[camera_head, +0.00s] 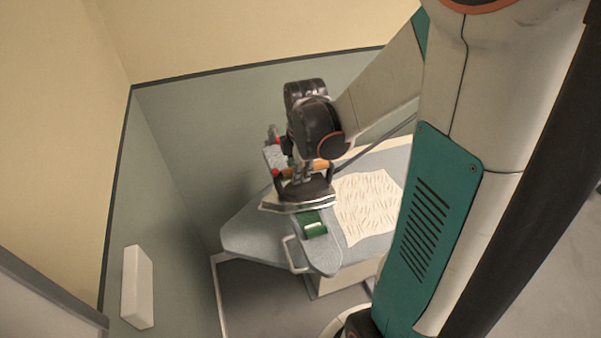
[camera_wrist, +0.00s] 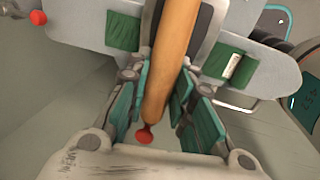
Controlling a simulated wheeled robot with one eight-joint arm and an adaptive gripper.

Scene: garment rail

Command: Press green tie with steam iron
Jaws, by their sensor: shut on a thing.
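The steam iron (camera_head: 305,194) has a dark body, a pale metal sole and an orange-brown wooden handle. My gripper (camera_head: 308,168) is shut around that handle, which runs between the fingers in the wrist view (camera_wrist: 172,65). The green tie (camera_head: 313,226) lies across a narrow grey board; the iron covers its middle. In the wrist view green parts of the tie show left of the iron (camera_wrist: 123,31) and right of it (camera_wrist: 231,62), the right one with a white label. I cannot tell whether the sole touches the tie.
The small narrow board stands over a larger grey ironing board (camera_head: 245,237). A cream patterned cloth (camera_head: 367,207) lies to the right of the iron. Red knobs (camera_wrist: 38,17) stick out at the narrow board's left end. A white box (camera_head: 137,287) is on the left wall.

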